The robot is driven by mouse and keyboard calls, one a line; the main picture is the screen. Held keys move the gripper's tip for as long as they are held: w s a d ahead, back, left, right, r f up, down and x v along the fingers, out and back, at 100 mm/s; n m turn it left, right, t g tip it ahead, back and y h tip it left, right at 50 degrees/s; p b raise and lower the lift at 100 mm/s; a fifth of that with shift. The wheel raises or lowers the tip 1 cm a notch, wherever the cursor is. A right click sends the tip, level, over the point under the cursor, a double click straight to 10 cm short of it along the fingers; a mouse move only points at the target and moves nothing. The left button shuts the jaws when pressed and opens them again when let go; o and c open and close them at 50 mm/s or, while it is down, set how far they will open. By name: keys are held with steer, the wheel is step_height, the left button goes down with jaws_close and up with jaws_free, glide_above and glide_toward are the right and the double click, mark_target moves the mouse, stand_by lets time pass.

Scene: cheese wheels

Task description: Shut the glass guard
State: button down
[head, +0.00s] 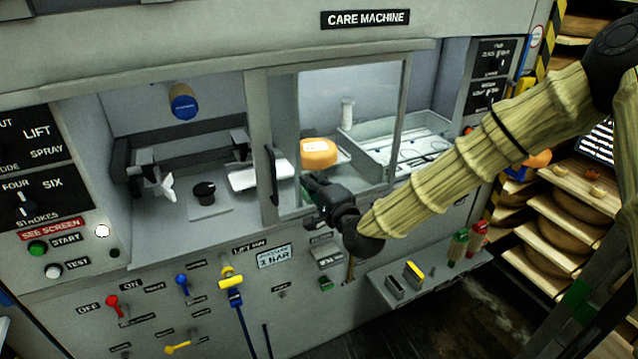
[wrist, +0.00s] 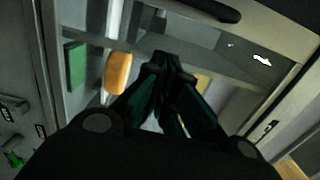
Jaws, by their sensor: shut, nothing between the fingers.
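The glass guard (head: 256,125) is a grey-framed clear panel in front of the right part of the machine's opening. The left part of the opening is uncovered. Its black upright handle (head: 272,176) is on the left stile; a dark bar that looks like this handle (wrist: 205,8) shows at the top of the wrist view. My gripper (head: 309,186) is shut and empty, at the lower part of the guard, right of the handle and apart from it. In the wrist view its fingertips (wrist: 165,62) meet. Whether they touch the glass I cannot tell.
An orange cheese wheel (head: 318,152) lies behind the glass and also shows in the wrist view (wrist: 118,73). The left bay holds a black knob (head: 204,188) and a dark bracket. Levers and a small shelf (head: 440,280) with tools sit below.

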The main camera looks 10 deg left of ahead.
steer(key=a+p, duration=0.2)
steer(key=a, duration=0.1)
steer(key=a+p, duration=0.1)
steer(key=a, duration=0.1)
steer(key=shift+s+a+r, duration=0.15)
steer(key=shift+s+r, duration=0.05)
steer(key=shift+s, duration=0.1)
